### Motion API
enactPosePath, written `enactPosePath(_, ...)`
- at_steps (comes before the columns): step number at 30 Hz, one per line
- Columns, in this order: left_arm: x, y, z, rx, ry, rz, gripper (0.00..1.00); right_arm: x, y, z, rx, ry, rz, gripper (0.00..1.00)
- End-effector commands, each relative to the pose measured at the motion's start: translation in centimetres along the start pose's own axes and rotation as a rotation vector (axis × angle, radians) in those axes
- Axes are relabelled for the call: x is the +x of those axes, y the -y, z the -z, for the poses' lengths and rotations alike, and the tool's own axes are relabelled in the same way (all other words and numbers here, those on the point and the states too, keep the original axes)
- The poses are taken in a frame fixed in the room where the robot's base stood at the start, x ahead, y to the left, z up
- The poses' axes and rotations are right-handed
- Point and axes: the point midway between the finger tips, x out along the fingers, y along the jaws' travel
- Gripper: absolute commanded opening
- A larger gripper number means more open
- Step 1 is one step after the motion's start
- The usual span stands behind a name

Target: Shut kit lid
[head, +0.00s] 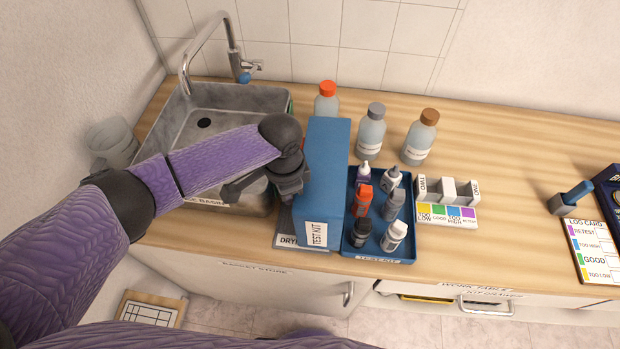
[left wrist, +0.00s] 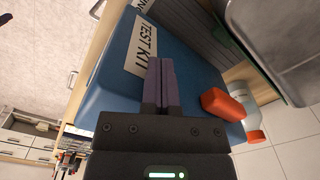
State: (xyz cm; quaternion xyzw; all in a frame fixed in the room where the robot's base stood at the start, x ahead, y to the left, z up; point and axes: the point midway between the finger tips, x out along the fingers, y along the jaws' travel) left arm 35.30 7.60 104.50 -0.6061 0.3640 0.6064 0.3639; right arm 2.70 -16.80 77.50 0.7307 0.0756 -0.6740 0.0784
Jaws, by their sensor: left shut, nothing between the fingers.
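The kit's blue lid (head: 328,180) stands upright at the left edge of the blue kit tray (head: 378,248), so the kit is open. A TEST KIT label shows low on the lid, and the lid's blue face fills much of the left wrist view (left wrist: 110,90). The tray holds several small bottles with purple, white, red, grey and black caps. My left gripper (head: 292,188) is at the left side of the lid, fingers shut and empty. In the left wrist view its fingertips (left wrist: 160,68) overlap the lid; whether they touch it I cannot tell. My right gripper is not in view.
A grey sink (head: 205,120) with a tap lies left of the lid. Bottles with orange (head: 326,98), grey (head: 371,128) and brown (head: 420,138) caps stand behind the kit. A colour-label holder (head: 447,215) stands right of the tray.

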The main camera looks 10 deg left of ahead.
Motion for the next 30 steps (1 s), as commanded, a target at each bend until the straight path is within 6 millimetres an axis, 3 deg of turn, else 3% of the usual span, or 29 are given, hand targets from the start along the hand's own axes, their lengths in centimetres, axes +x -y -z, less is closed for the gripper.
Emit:
enactPosePath(9, -1.6, -0.8, 1.5, 0.001, -0.001, 0.000, 0.00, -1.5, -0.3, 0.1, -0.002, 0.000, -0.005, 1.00)
enactPosePath(20, -1.6, -1.0, 1.7, 0.001, -0.001, 0.000, 0.00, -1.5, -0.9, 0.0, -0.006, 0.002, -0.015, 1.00)
enactPosePath(30, -2.7, -1.9, 3.3, 0.001, -0.002, 0.000, 0.00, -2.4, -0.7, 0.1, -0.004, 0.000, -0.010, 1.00)
